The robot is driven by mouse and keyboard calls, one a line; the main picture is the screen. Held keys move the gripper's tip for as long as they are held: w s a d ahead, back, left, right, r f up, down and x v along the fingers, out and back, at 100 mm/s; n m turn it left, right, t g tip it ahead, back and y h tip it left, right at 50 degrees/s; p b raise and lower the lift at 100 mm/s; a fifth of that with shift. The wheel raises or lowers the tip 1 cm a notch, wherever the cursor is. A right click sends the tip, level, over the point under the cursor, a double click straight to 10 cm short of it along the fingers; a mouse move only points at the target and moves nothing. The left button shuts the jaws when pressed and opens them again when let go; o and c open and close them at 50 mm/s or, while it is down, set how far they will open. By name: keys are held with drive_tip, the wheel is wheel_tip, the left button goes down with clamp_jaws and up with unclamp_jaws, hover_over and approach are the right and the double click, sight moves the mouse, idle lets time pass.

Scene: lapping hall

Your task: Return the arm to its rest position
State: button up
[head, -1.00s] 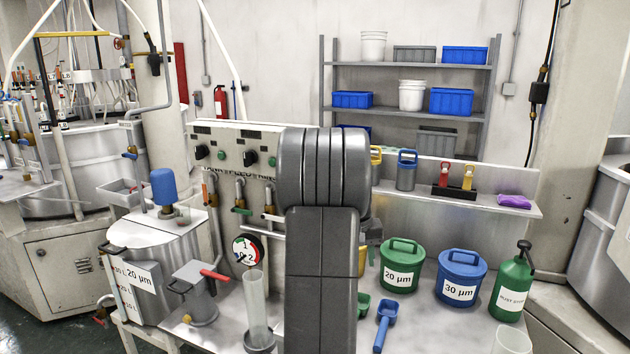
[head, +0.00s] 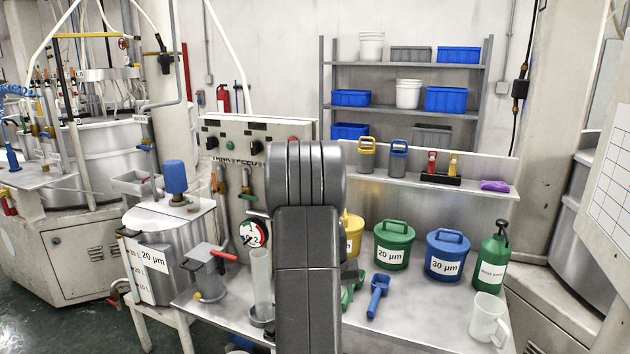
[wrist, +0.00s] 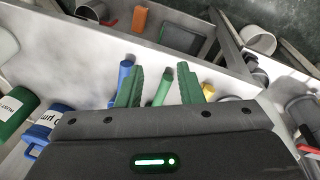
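My arm (head: 308,250) stands upright in the middle of the head view and hides my gripper there. Beyond the fingers lie a blue scoop (wrist: 125,72), a green handle (wrist: 163,87) and a yellow piece (wrist: 208,92), seemingly on the bench below. In the head view the blue scoop (head: 377,296) lies on the bench, and a green scoop (head: 348,292) is partly hidden by my arm.
The bench (head: 410,315) holds a green 20 µm tub (head: 394,250), a blue 30 µm tub (head: 446,261), a green pump bottle (head: 492,264), a white mug (head: 487,320) and a clear cylinder (head: 261,280). A steel drum (head: 165,232) stands left. Shelves (head: 405,115) stand behind.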

drive_tip(key=s+a+f, duration=0.2)
drive_tip(key=a+f, duration=0.1)
drive_tip(key=f, duration=0.3)
drive_tip(key=shift+s+a+f, duration=0.15)
drive_tip(key=shift+s+f, duration=0.2)
